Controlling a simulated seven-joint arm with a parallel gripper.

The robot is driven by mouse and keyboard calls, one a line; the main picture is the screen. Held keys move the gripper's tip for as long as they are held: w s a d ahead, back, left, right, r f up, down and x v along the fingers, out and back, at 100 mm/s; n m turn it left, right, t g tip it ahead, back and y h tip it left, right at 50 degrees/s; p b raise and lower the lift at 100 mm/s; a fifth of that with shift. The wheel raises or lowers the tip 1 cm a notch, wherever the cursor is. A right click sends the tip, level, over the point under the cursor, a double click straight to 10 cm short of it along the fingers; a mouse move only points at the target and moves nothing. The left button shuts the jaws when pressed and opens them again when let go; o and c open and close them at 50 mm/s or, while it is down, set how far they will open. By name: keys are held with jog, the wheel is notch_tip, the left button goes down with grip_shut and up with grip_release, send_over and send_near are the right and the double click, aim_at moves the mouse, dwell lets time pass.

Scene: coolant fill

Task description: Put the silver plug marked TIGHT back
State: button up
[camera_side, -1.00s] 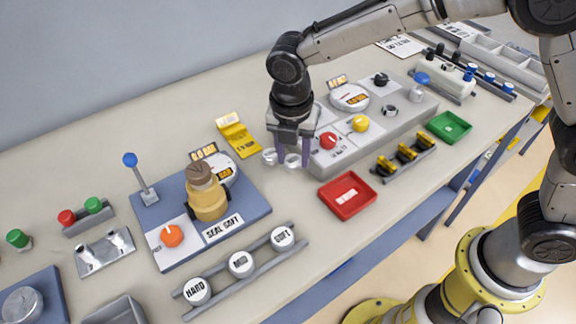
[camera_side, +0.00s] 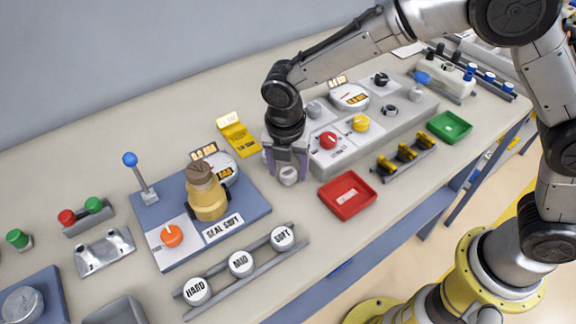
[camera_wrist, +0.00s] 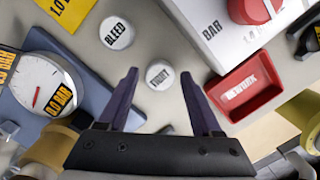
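The silver plug marked TIGHT (camera_wrist: 161,75) stands on the bench in the wrist view, label up. In the side view it (camera_side: 289,175) shows at the lower end of my gripper (camera_side: 288,173). My gripper's two fingers are spread, one on each side of the plug, with gaps between in the wrist view (camera_wrist: 159,76). I cannot tell how far the tips are above the bench. A second round silver plug marked BLEED (camera_wrist: 116,33) stands close by; the gripper mostly hides it in the side view.
A red tray (camera_side: 347,196) is to the right of the gripper. A grey panel (camera_side: 345,157) with red and yellow knobs stands behind it. A blue board (camera_side: 256,209) with a tan bottle (camera_side: 208,200) is to the left. A ringed round fitting (camera_side: 389,88) shows on the panel.

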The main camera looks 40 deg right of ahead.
aim_at(287, 179)
jog(key=shift+o, duration=0.2)
notch_tip(287, 179, up, 12)
jog(key=s+a, duration=0.1)
jog(key=shift+r, duration=0.15)
dwell(0.4)
jog(key=s+d+r+m+t, duration=0.1)
jog(key=s+d+r+m, duration=0.3)
jog(key=d+r+m, duration=0.4)
jog(key=s+d+f+m+t, duration=0.2)
jog(key=s+d+m, duration=0.5)
jog(key=s+m, duration=0.2)
jog(key=s+d+f+m+t+y, duration=0.1)
jog(key=s+d+f+m, duration=0.1)
jog(key=s+d+m, duration=0.5)
jog(key=shift+s+d+m+t, duration=0.35)
jog(key=shift+s+m+t, duration=0.05)
jog(key=shift+s+m, duration=0.85)
